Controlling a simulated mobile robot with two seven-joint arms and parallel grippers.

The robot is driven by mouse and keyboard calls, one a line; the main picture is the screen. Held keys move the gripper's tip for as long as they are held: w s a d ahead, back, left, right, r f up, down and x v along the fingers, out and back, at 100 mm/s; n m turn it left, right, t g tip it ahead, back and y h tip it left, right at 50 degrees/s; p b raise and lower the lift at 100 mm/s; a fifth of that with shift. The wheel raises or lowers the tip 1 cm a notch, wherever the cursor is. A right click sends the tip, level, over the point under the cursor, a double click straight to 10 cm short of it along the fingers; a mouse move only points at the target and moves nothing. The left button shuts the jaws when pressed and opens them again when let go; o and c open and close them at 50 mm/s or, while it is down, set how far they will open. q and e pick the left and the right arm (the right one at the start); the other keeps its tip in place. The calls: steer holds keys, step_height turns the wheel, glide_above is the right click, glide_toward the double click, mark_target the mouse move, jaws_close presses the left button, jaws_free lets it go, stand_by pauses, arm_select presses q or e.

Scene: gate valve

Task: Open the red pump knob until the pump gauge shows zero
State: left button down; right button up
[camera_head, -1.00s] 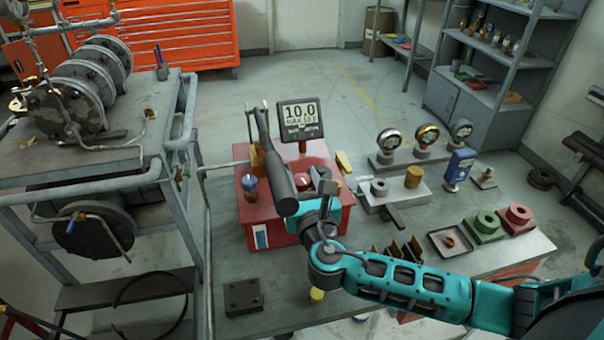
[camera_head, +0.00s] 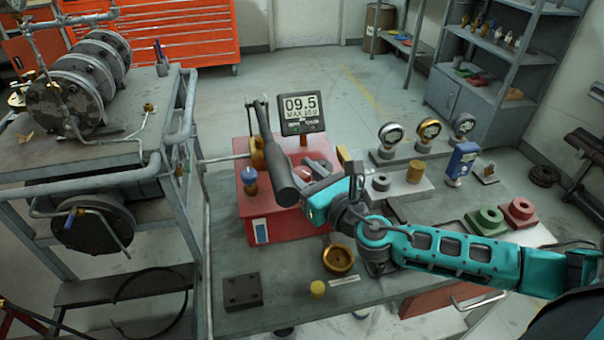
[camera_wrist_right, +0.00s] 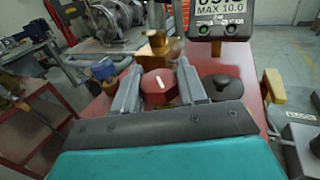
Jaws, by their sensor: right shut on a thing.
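The pump is a red box (camera_head: 270,222) on the workbench with a dark lever handle (camera_head: 279,172) across its top. Its gauge (camera_head: 301,114) stands behind and reads 09.5, with MAX 10.0 below. My right gripper (camera_head: 313,178) is at the right side of the box top, partly behind its own wrist. In the right wrist view the red knob (camera_wrist_right: 158,87), with a white mark on top, sits between the two grey fingers of my right gripper (camera_wrist_right: 157,88), which is shut on it. My left gripper is not in view.
A blue-topped fitting (camera_head: 249,181) stands on the box's front left. A black round knob (camera_wrist_right: 223,86) is close right of my fingers. Dial gauges (camera_head: 424,135) and a blue meter (camera_head: 461,160) stand to the right. A brass cup (camera_head: 338,259) sits in front. A pipe cart (camera_head: 95,160) is at left.

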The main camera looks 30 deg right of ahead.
steer(key=shift+s+f, duration=0.1)
steer(key=shift+f, duration=0.25)
